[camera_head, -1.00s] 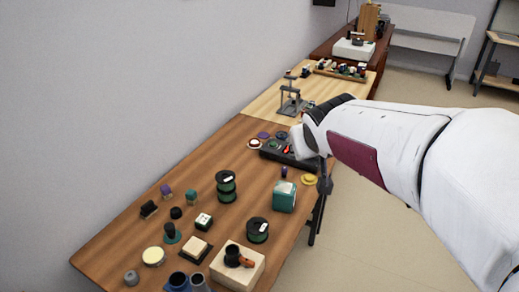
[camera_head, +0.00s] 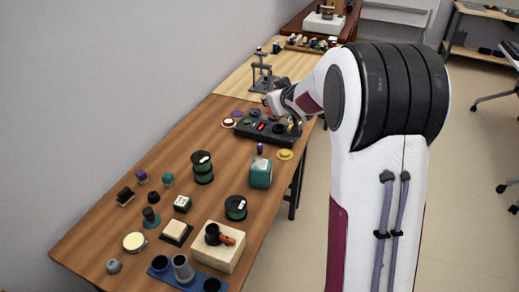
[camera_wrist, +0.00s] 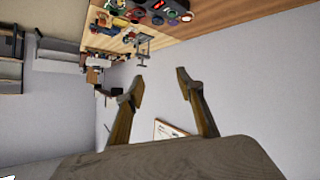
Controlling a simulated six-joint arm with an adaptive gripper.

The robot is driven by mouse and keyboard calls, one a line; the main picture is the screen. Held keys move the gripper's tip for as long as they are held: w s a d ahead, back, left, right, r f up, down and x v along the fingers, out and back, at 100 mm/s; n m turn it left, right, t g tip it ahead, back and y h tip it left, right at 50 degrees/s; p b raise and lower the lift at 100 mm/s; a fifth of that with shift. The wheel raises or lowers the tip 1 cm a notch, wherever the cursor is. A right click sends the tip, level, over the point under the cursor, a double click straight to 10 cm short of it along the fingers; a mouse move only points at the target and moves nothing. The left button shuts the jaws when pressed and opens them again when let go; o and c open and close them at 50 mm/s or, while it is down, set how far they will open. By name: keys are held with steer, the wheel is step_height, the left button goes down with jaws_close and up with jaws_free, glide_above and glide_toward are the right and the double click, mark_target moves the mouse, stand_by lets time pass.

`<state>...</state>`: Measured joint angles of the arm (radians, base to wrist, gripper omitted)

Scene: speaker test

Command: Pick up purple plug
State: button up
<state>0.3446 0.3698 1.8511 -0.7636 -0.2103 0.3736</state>
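Small purple things stand on the wooden table: a purple upright piece (camera_head: 260,148) beside the teal box, and a purple-topped piece (camera_head: 142,176) at the left edge. A flat purple disc (camera_head: 237,114) lies near the dark panel. I cannot tell for certain which is the purple plug. My gripper (camera_wrist: 160,88) is open and empty in the wrist view. In the head view my gripper's end shows small above the far part of the table, by the dark panel, and its fingers are not clear there. The purple pieces are not clearly made out in the wrist view.
A dark panel (camera_head: 268,131) with coloured buttons lies on the table, with a teal box (camera_head: 260,174), green-black spools (camera_head: 202,167) and a pale block (camera_head: 219,246) nearer. A grey stand (camera_head: 262,76) is behind. A wall runs along the left.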

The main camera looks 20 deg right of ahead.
steer(key=w+d+f+y, duration=0.1)
steer(key=w+d+f, duration=0.1)
steer(key=w+f, duration=0.3)
steer(key=n+y, duration=0.3)
steer(key=y, duration=0.3)
glide_toward(262, 146)
steer(key=w, duration=0.1)
steer(key=w+a, duration=0.1)
steer(key=w, duration=0.1)
steer(key=shift+w+a+f+t, duration=0.15)
steer(key=shift+f+t, duration=0.1)
steer(key=shift+t, duration=0.15)
steer(key=shift+s+a+f+y, duration=0.1)
steer(key=shift+s+f+y, duration=0.2)
steer(key=shift+f, duration=0.4)
steer(key=shift+w, duration=0.15)
steer(key=shift+x, duration=1.2)
steer(key=shift+w+a+f, duration=0.1)
steer(key=shift+d+x, duration=0.15)
steer(key=shift+x, duration=1.1)
steer(key=shift+d+x, duration=0.15)
steer(key=shift+x, duration=1.05)
steer(key=shift+f, duration=0.1)
